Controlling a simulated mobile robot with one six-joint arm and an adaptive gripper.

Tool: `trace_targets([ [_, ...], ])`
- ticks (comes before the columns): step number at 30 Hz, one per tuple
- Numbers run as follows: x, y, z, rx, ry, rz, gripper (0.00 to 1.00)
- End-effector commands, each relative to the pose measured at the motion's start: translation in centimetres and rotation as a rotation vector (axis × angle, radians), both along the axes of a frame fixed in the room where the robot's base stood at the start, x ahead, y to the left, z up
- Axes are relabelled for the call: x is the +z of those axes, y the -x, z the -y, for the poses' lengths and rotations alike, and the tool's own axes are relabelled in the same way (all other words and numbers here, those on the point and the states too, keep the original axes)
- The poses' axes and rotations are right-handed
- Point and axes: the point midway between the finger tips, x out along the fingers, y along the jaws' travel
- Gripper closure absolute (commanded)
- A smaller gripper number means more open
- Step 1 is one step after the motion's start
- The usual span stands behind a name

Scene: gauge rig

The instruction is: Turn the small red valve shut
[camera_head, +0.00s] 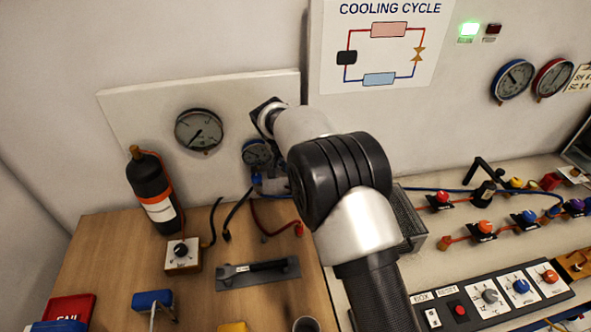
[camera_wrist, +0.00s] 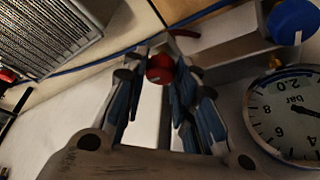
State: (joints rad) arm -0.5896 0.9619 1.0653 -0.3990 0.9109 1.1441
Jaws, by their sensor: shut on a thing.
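The small red valve (camera_wrist: 160,69) shows in the wrist view as a round red knob at the far end of my fingers. My gripper (camera_wrist: 159,56) has one finger on each side of the knob and is shut on it. The fingers hide the knob's sides, and its stem is not clear. A metal block (camera_wrist: 228,50) with a blue knob (camera_wrist: 293,20) lies to the right of it. In the head view my arm hides the red valve and my fingertips.
A pressure gauge (camera_wrist: 288,116) is close to the right of my fingers. A finned metal box (camera_wrist: 48,38) is at the upper left. In the head view, a larger gauge (camera_head: 198,130) and a black bottle (camera_head: 153,188) are at left, and several coloured valves (camera_head: 484,228) at right.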

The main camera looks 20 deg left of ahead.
Motion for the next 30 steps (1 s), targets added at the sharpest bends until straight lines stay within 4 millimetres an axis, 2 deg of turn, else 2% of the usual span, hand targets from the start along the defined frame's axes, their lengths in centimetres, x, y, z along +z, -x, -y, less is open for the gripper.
trace_targets([
  [14,-0.06,0.04,0.0,-0.012,0.0,-0.001,0.98],
  [15,-0.06,0.04,0.0,-0.012,0.0,-0.002,0.71],
  [23,-0.04,0.02,-0.01,-0.011,0.0,-0.001,0.54],
  [30,-0.02,0.01,-0.01,-0.011,0.0,-0.001,0.54],
])
